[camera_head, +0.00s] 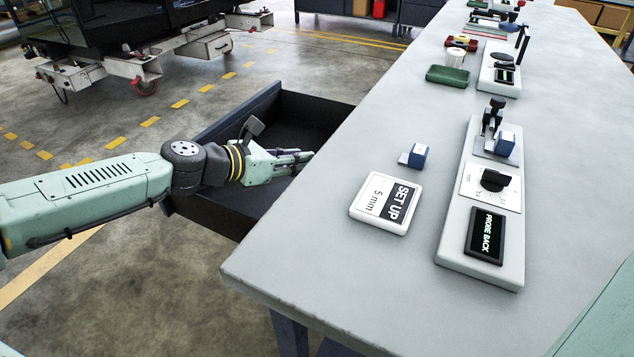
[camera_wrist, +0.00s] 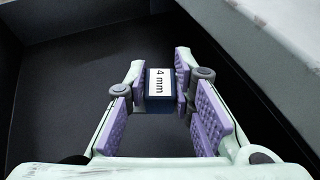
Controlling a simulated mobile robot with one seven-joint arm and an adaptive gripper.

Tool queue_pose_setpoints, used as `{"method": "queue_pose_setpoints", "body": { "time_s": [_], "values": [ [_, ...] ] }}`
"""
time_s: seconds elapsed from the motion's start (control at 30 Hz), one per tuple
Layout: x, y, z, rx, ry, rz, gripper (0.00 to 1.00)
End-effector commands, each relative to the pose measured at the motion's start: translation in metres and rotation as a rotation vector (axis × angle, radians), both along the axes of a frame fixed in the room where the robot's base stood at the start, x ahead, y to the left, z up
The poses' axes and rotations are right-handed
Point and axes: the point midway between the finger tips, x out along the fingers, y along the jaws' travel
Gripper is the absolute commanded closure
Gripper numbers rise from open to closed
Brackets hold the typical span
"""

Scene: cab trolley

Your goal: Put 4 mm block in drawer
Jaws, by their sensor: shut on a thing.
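My gripper (camera_head: 300,157) reaches over the open dark drawer (camera_head: 200,212) at the side of the bench. In the wrist view my gripper (camera_wrist: 160,92) is shut on the 4 mm block (camera_wrist: 160,86), a small dark-blue block with a white top printed "4 mm". The block sits between the two purple-padded fingers, with the dark drawer interior (camera_wrist: 60,85) beneath. The height of the block above the drawer floor cannot be told. In the head view the block is hidden by the fingers and the bench edge.
The grey bench top (camera_head: 330,240) overhangs the drawer on the right. On it are a "SET UP 5 mm" sign (camera_head: 386,203), a blue block (camera_head: 418,156) and a fixture with a knob and "PROBE BACK" display (camera_head: 485,236). A green item (camera_head: 447,75) lies farther back.

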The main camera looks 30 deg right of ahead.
Motion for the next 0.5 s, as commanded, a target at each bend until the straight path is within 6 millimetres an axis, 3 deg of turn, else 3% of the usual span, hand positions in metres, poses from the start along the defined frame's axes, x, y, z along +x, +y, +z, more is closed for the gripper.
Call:
{"method": "queue_pose_setpoints", "body": {
  "time_s": [0.03,0.27,0.5],
  "values": [
    [0.0,0.0,-0.014,0.0,0.0,0.001,1.0],
    [0.01,-0.012,-0.019,0.0,-0.001,-0.002,1.0],
    [0.049,-0.061,-0.022,0.0,-0.001,-0.003,1.0]
  ]
}}
